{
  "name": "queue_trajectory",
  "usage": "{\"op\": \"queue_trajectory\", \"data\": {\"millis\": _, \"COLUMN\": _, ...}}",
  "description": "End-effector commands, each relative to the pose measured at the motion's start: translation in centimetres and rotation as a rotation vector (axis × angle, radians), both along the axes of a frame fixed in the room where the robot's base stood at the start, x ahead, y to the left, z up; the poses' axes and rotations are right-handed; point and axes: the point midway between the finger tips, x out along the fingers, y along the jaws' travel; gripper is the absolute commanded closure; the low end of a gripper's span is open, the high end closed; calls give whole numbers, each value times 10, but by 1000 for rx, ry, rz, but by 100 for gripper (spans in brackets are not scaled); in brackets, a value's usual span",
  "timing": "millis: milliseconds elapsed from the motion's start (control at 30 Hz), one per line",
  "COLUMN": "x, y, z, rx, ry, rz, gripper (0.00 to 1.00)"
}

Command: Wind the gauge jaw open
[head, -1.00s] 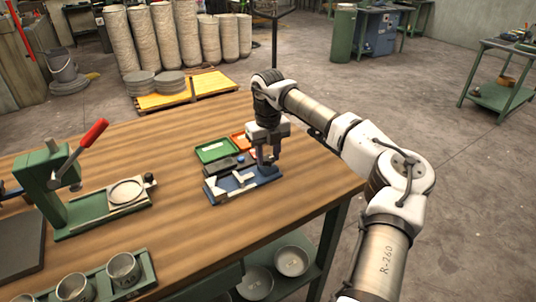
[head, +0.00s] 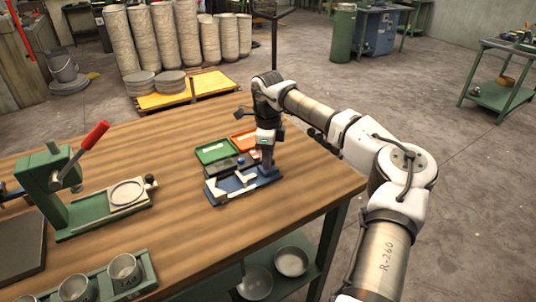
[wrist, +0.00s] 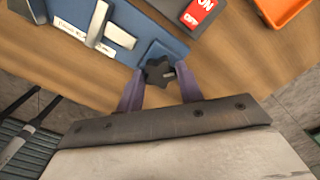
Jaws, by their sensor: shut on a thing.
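The gauge (head: 243,181) is a blue base with light metal jaw parts, lying on the wooden table. In the wrist view its blue base (wrist: 152,50) and metal jaw (wrist: 98,24) show at the upper left. A dark star-shaped knob (wrist: 158,72) sits at the end of the gauge. My gripper (wrist: 160,88) is shut on the knob, one purple finger on each side of it. In the head view my gripper (head: 267,164) is over the right end of the gauge, and the knob is hidden there.
A green tray (head: 216,151) and an orange tray (head: 245,139) lie behind the gauge. A dark box with a red ON/OFF switch (wrist: 198,12) is close by. A green press with a red lever (head: 90,137) stands at the left. Bare table lies in front of the gauge.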

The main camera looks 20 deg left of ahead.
Motion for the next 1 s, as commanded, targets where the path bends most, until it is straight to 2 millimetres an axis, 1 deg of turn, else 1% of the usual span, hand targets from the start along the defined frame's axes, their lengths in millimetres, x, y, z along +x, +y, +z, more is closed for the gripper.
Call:
{"op": "queue_trajectory", "data": {"millis": 300, "x": 0, "y": 1, "z": 2, "rx": 5, "ry": -4, "rz": 299, "gripper": 86}}
{"op": "queue_trajectory", "data": {"millis": 600, "x": 0, "y": 1, "z": 2, "rx": 4, "ry": -4, "rz": 544, "gripper": 86}}
{"op": "queue_trajectory", "data": {"millis": 800, "x": 0, "y": 1, "z": 2, "rx": 3, "ry": -3, "rz": 656, "gripper": 86}}
{"op": "queue_trajectory", "data": {"millis": 1000, "x": 0, "y": 1, "z": 1, "rx": 3, "ry": -3, "rz": 720, "gripper": 86}}
